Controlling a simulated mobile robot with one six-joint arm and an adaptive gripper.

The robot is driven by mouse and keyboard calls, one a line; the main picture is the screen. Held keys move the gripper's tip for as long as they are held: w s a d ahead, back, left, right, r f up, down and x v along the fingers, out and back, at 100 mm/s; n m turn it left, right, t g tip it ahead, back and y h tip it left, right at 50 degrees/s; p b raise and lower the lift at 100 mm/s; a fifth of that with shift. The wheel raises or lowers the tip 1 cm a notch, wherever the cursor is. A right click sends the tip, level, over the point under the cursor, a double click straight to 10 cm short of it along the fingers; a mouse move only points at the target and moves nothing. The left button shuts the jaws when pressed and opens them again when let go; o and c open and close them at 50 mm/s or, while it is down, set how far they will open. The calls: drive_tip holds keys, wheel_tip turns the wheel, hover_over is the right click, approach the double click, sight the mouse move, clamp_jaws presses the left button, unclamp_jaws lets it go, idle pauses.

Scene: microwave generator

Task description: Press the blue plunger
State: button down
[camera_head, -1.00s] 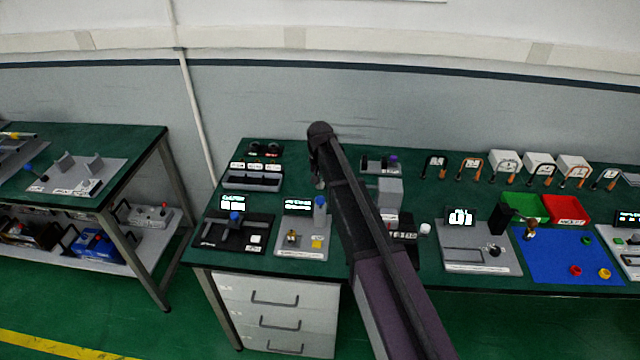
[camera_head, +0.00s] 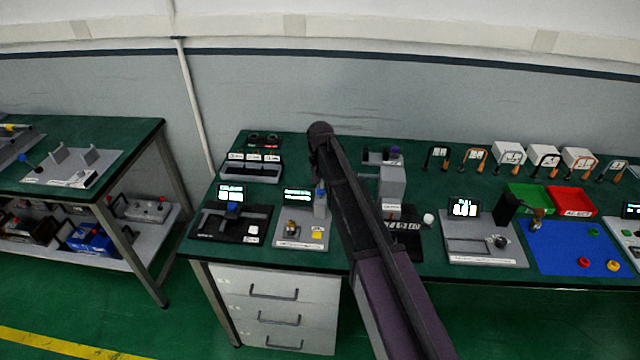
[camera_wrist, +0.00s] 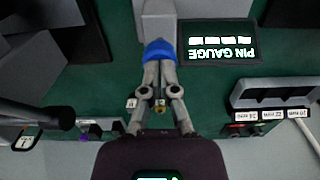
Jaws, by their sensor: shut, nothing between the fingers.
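A grey post with a blue plunger cap (camera_wrist: 158,50) stands beside a lit display reading PIN GAUGE (camera_wrist: 219,41) in the wrist view. In the head view the blue plunger (camera_head: 320,190) tops a grey post at the right of a small grey device (camera_head: 302,231). My gripper (camera_wrist: 160,63) is shut and empty. Its fingertips overlap the near side of the blue cap in the wrist view; I cannot tell whether they touch it. In the head view my gripper (camera_head: 316,176) hangs down just above the cap, partly beside my arm.
A black device with a blue knob (camera_head: 232,208) stands left of the grey one. A tall grey block (camera_head: 392,186) stands to the right, behind my arm. A rack with several slots (camera_head: 253,171) is at the back left. A blue mat (camera_head: 570,250) lies far right.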

drive_tip(key=shift+f, duration=0.1)
drive_tip(key=shift+f+b, duration=1)
drive_tip(key=shift+b, duration=0.15)
drive_tip(key=shift+s, duration=0.1)
drive_tip(key=shift+r, duration=0.2)
wheel_tip(320, 180, up, 4)
drive_tip(key=p, duration=0.4)
drive_tip(key=shift+d+f, duration=0.1)
drive_tip(key=shift+f, duration=0.15)
wheel_tip(320, 180, up, 10)
drive_tip(key=p, duration=1)
drive_tip(key=shift+r, duration=0.15)
